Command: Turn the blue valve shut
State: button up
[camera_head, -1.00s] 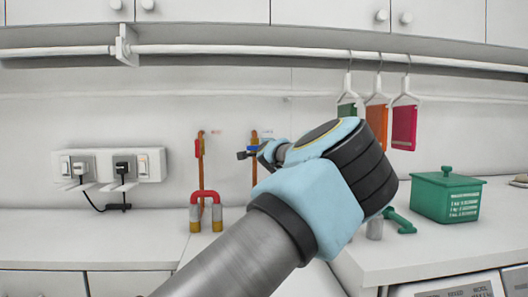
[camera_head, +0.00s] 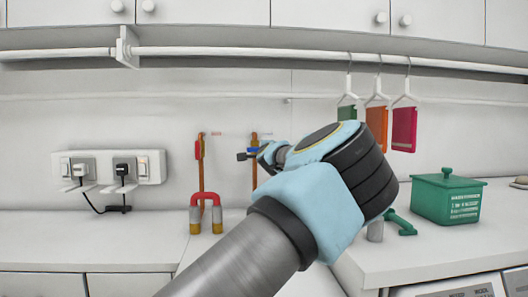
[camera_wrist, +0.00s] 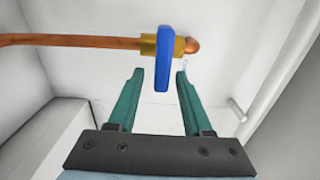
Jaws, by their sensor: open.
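The blue valve handle (camera_wrist: 164,58) is a flat bar on a brass body (camera_wrist: 180,45) at the end of a copper pipe (camera_wrist: 70,40). In the wrist view it stands crosswise to the pipe. My gripper (camera_wrist: 159,73) is open, with one teal finger on each side of the handle's lower end and a gap on both sides. In the head view, the handle and the right-hand pipe (camera_head: 254,178) are partly hidden behind my gripper and arm.
A second pipe (camera_head: 201,175) with a red handle (camera_head: 198,149) stands to the left. A red horseshoe magnet (camera_head: 205,196) stands below it. A green lidded box (camera_head: 446,198) and a green tool (camera_head: 402,225) are on the right counter. Hanging cards (camera_head: 404,130) are at upper right.

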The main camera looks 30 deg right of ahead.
jog(key=b+v, duration=0.3)
jog(key=v, duration=0.7)
jog(key=shift+s+a, duration=0.2)
jog(key=shift+s, duration=0.15)
